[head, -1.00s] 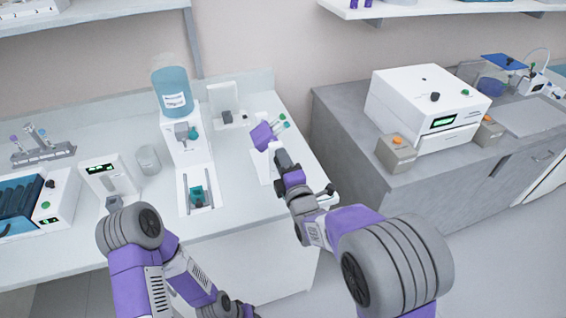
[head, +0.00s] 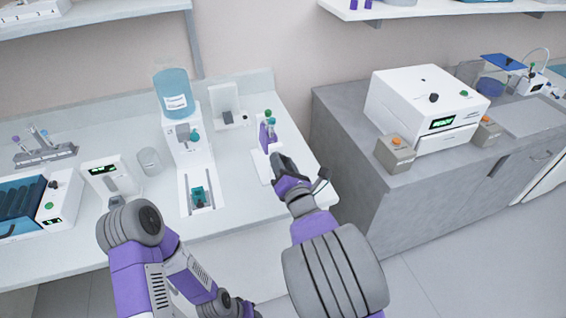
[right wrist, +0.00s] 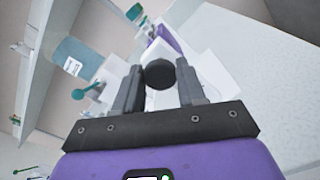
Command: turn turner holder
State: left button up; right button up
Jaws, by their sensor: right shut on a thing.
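The turner stands on the right part of the white bench. It has a white base (head: 263,168), and its purple holder (head: 267,136) is upright with green-capped tubes in it. The purple holder also shows beyond the fingers in the right wrist view (right wrist: 168,38). My right gripper (head: 280,163) is at the turner's near side. In the right wrist view its fingers (right wrist: 158,84) are shut on a round black knob (right wrist: 160,72). The knob is hidden by the gripper in the head view.
A dispenser with a blue bottle (head: 173,92) stands left of the turner. A beaker (head: 149,161), a small white device (head: 105,176) and a tube rack (head: 44,154) are further left. A grey counter with a white machine (head: 420,108) is at right, beyond a gap.

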jog(key=shift+n, duration=0.7)
jog(key=o, duration=1.1)
jog(key=shift+c, duration=0.2)
jog(key=p+v, duration=0.1)
jog(key=v, duration=0.6)
jog(key=shift+s, duration=0.25)
